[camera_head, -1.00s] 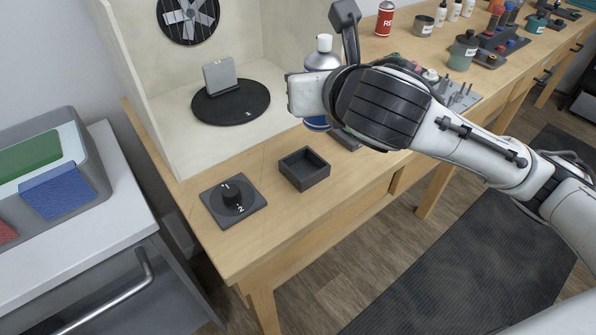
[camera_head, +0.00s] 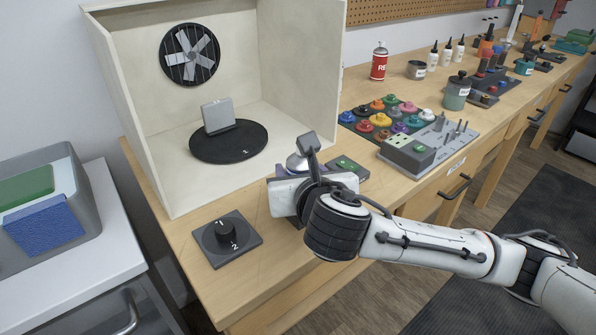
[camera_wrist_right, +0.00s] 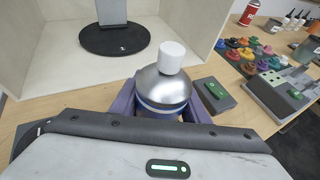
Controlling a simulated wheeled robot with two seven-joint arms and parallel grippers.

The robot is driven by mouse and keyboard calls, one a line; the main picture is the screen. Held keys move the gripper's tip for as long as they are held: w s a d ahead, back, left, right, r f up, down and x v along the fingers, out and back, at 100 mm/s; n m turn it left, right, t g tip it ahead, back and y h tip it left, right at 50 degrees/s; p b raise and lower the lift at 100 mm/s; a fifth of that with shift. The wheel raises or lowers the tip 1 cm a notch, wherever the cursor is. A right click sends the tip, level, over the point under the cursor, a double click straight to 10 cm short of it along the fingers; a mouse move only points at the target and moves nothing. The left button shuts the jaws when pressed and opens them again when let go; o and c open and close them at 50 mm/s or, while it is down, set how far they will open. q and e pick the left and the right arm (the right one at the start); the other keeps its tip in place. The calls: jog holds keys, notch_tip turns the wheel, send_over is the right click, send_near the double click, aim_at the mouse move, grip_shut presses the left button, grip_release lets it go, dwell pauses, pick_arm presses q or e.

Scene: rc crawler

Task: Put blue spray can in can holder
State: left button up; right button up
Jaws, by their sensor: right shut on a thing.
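My right gripper (camera_head: 300,188) is shut on the blue spray can (camera_wrist_right: 162,90), low over the front of the workbench. In the right wrist view the can has a white cap, a silver dome and a blue band, between the fingers. In the head view only a bit of its silver dome (camera_head: 296,161) shows above the gripper. The can holder, a dark square open box, is almost wholly hidden behind my gripper in the head view. I cannot tell whether the can's base is inside it. My left gripper is not in view.
A knob box (camera_head: 226,240) sits left of my gripper. Behind is a spray booth with a round turntable (camera_head: 228,142) and a fan (camera_head: 190,54). A green-button box (camera_head: 347,168), colored caps (camera_head: 382,120) and a red can (camera_head: 379,62) lie to the right.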

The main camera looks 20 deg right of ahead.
jog(key=o, duration=1.2)
jog(key=shift+f, duration=0.1)
jog(key=shift+c, duration=0.2)
jog(key=shift+s+r, duration=0.15)
jog(key=shift+r, duration=0.15)
jog(key=p+v, duration=0.2)
jog(key=v, duration=0.9)
jog(key=shift+s, duration=0.3)
jog(key=shift+a, duration=0.1)
